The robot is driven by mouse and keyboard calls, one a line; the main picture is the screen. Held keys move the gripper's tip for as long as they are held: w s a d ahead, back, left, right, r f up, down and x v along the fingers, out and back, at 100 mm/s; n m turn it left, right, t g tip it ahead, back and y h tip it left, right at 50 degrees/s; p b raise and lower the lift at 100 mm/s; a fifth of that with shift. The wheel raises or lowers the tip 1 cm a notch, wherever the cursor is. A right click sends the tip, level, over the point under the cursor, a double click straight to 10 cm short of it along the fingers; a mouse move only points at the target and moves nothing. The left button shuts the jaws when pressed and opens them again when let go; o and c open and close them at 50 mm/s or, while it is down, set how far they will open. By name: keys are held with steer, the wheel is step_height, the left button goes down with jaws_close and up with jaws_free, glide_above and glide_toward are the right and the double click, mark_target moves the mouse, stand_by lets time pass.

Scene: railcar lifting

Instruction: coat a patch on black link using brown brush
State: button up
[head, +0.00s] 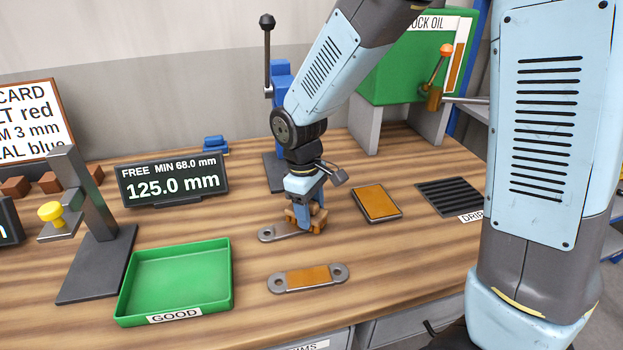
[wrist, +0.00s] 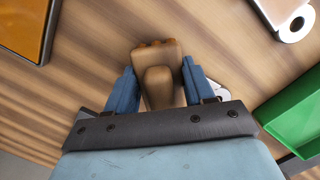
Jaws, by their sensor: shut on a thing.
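My gripper (head: 305,216) is shut on the brown brush (wrist: 160,85), whose block shows between the blue fingers in the wrist view. In the head view the brush (head: 291,216) is low over a dark grey link (head: 270,233). The gripper and brush hide most of that link; its left ring end shows. I cannot tell whether the bristles touch it, or whether its middle is coated. A second grey link (head: 340,273) lies nearer, with an orange-brown patch across its middle; its ring end shows in the wrist view (wrist: 297,23). Neither link looks clearly black.
An orange-brown pad in a dark tray (head: 376,203) lies right of the gripper. Beyond it is a black slotted drip grille (head: 450,196). A green GOOD tray (head: 175,281) and a gauge stand (head: 97,262) are at left. A display (head: 172,179) reads 125.0 mm.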

mark_target(311, 204)
steer(key=shift+a+r, duration=0.15)
steer(key=shift+r, duration=0.65)
steer(key=shift+s+r, duration=0.15)
steer(key=shift+r, duration=2.9)
